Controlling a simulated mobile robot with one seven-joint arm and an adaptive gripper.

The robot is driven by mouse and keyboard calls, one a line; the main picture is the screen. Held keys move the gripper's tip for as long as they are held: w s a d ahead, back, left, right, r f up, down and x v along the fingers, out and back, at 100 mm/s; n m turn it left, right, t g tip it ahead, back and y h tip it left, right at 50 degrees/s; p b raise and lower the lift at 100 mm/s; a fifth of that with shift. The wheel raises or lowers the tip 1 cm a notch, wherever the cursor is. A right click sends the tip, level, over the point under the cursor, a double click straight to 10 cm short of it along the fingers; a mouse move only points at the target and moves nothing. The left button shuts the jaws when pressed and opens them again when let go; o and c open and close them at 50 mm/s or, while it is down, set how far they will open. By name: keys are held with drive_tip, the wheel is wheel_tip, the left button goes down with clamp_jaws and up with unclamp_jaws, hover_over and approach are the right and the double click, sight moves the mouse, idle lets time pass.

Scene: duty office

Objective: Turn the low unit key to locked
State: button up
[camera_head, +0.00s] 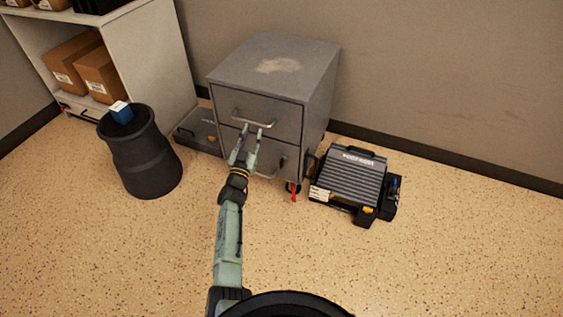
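The low unit (254,105) is a grey two-drawer cabinet on casters, standing against the wall, with both drawers shut. A small dark mark (283,162) at the right of the lower drawer front may be the lock or key; it is too small to tell which way it is turned. My gripper (251,131) is in front of the drawer fronts, below the upper handle, with its two fingers apart and nothing visible between them. It hides part of the lower drawer. I cannot tell whether it touches the cabinet.
A red tag or lever (293,192) shows by the front right caster. A dark case (197,130) lies beside the cabinet. A ribbed grey machine (352,178) is right. The front floor is clear.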

sight(280, 165)
drive_tip(key=s+d+f+g+h+b, duration=0.1)
drive_tip(key=s+d+f+g, duration=0.15)
drive_tip(key=f, duration=0.65)
drive_tip(key=s+d+f+g+h, duration=0.1)
drive_tip(key=s+d+f, duration=0.25)
drive_tip(key=f, duration=0.65)
drive_tip(key=shift+m, duration=0.3)
drive_tip(key=b+x, duration=0.9)
drive_tip(key=shift+d+f, duration=0.1)
drive_tip(key=shift+d, duration=0.1)
drive_tip(key=shift+r+b+x, duration=0.25)
drive_tip(key=shift+b+x, duration=0.45)
drive_tip(key=shift+x, duration=0.25)
clamp_jaws()
